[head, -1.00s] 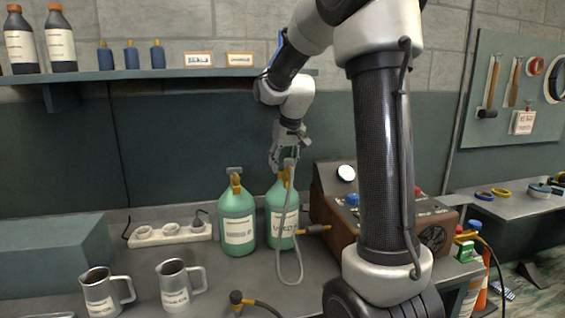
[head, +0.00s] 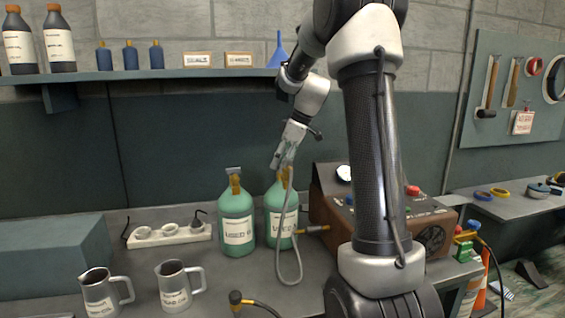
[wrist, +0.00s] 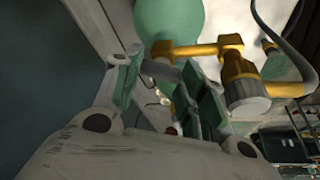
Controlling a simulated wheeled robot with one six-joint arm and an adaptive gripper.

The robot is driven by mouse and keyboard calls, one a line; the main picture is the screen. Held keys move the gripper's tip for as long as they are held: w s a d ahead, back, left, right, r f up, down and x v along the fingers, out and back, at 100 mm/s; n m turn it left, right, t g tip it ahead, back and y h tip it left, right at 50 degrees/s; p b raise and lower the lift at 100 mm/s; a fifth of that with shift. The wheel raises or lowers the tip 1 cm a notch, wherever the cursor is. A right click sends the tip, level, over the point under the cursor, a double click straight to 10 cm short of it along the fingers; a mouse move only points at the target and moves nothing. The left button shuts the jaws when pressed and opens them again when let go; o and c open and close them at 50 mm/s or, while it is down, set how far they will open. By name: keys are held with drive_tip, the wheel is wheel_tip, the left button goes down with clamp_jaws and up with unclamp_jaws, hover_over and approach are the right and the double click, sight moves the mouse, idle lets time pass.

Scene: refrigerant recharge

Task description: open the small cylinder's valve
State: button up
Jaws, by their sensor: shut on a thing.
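Two green cylinders stand upright side by side on the bench: the left one (head: 237,218) and the right one (head: 281,212), both with white labels and brass valves. My gripper (head: 281,164) is at the top of the right cylinder, with the wrist tilted. In the wrist view, the gripper (wrist: 165,86) is shut on the grey valve handle (wrist: 162,70), between its green-padded fingers. The brass valve (wrist: 190,50) and green cylinder (wrist: 170,20) lie just beyond. In the head view the fingers hide the handle. A grey hose (head: 278,262) loops down in front of the right cylinder.
A brown machine (head: 325,195) with a gauge stands right of the cylinders, partly behind my arm. A white power strip (head: 172,234) lies to the left. Two metal jugs (head: 174,286) and a brass hose end (head: 236,298) are at the front. A blue funnel (head: 278,50) sits on the shelf.

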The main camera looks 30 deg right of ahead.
drive_tip(key=shift+n+g+y, duration=0.3)
drive_tip(key=shift+n+y, duration=0.1)
drive_tip(key=shift+n, duration=0.8)
drive_tip(key=shift+d+n, duration=0.1)
drive_tip(key=shift+n, duration=0.2)
drive_tip(key=o, duration=1)
drive_tip(key=v, duration=1.2)
drive_tip(key=shift+w, duration=0.1)
